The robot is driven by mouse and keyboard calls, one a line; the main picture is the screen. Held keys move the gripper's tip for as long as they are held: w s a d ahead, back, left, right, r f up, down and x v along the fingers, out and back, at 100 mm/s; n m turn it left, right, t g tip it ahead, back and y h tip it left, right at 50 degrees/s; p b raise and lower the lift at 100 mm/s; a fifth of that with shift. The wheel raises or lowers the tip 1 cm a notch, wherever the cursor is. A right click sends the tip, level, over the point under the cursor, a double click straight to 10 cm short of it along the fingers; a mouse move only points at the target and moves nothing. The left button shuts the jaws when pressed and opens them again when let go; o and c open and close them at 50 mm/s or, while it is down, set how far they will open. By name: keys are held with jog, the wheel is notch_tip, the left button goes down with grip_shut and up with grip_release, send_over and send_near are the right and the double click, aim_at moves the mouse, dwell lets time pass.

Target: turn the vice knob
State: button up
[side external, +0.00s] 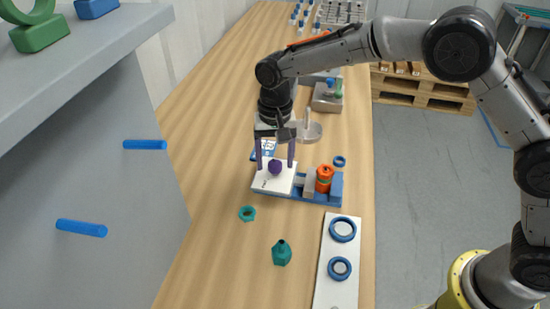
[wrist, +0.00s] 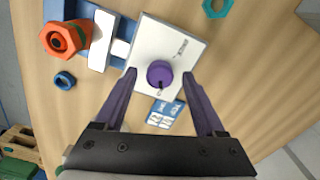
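The purple vice knob (wrist: 159,74) sits on a white square plate (wrist: 175,35) and has a dark pointer mark on it. In the side view the knob (side external: 275,167) is at the left end of the blue vice (side external: 315,196). An orange vessel part with a green band (side external: 324,178) stands between the vice's jaws; it also shows in the wrist view (wrist: 66,39). My gripper (side external: 275,162) points down over the plate, its purple fingers wide apart on either side of the knob. In the wrist view the fingers (wrist: 162,80) do not touch the knob.
A white board (side external: 328,284) holds blue rings at the right edge. A small blue ring (side external: 339,161) lies behind the vice. A grey cabinet (side external: 110,140) stands left.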

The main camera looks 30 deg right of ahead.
aim_at(275, 163)
notch_tip(275, 163, up, 14)
dwell(0.7)
jog(key=shift+f, duration=0.1)
jog(key=s+d+r+m+t, duration=0.1)
jog(key=s+d+r+t, duration=0.15)
jog(key=d+r, duration=0.55)
jog(key=s+d+r+t, duration=0.1)
jog(key=s+d+r, duration=0.25)
jog(key=s, duration=0.25)
jog(key=s+d+r, duration=0.2)
jog(key=s+d, duration=0.2)
jog(key=s, duration=0.2)
jog(key=s+d+f+n+t, duration=0.1)
jog(key=s+d+f+n, duration=0.1)
jog(key=s+f, duration=0.4)
jog(key=s+d+f+n+t, duration=0.1)
jog(key=s+f+n, duration=0.3)
jog(key=s, duration=0.6)
notch_tip(275, 163, down, 3)
jog(key=shift+s+d+r, duration=0.1)
jog(key=shift+s+d, duration=0.05)
jog(key=shift+d, duration=0.65)
